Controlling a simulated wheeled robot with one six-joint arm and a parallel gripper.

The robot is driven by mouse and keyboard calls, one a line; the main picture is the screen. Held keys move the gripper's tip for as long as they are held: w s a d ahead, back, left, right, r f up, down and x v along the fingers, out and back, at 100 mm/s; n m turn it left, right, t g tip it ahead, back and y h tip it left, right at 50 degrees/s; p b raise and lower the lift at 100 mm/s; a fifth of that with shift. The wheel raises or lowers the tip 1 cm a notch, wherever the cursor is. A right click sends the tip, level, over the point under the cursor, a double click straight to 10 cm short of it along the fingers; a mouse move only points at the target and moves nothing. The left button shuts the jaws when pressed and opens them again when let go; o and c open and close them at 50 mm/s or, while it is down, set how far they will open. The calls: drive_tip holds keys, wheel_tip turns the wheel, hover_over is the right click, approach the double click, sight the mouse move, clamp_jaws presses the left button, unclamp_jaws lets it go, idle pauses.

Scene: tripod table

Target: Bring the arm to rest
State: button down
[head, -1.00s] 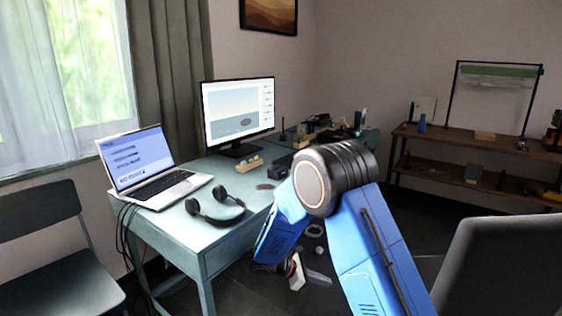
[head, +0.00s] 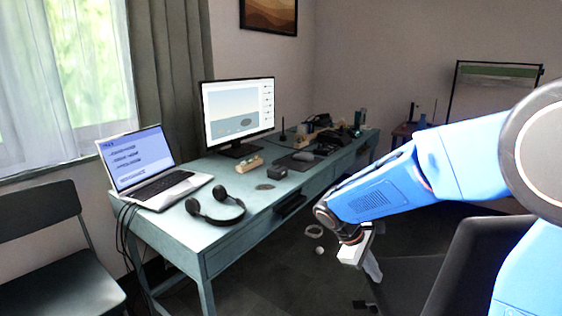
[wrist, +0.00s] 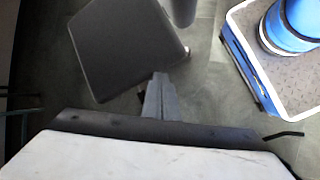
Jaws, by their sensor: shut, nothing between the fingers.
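My blue arm reaches in from the right in the head view, bent with its wrist low in front of the desk. My gripper (head: 373,268) points down below the wrist, next to the dark chair. In the wrist view my gripper (wrist: 159,80) shows its fingers together with nothing between them. The fingertips point over the floor close to the dark chair seat; I cannot tell how far above the floor they are.
A dark chair (head: 445,265) stands close beside my gripper, also in the wrist view (wrist: 122,45). The teal desk (head: 222,262) holds a laptop (head: 150,170), monitor (head: 238,112) and headphones (head: 215,208). Another chair (head: 40,235) is at left.

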drive_tip(key=s+d+r+m+t+y, duration=0.1)
drive_tip(key=s+r+m+t+y, duration=0.1)
drive_tip(key=s, duration=0.9)
drive_tip(key=s+d+r+m+t+y, duration=0.1)
drive_tip(key=s+r+m+y, duration=0.3)
drive_tip(key=s, duration=0.8)
wheel_tip(320, 180, up, 3)
drive_tip(key=m+t, duration=0.1)
drive_tip(key=m, duration=0.3)
drive_tip(key=shift+s+d+f+t, duration=0.2)
drive_tip(key=shift+s+t, duration=0.1)
drive_tip(key=shift+t, duration=0.1)
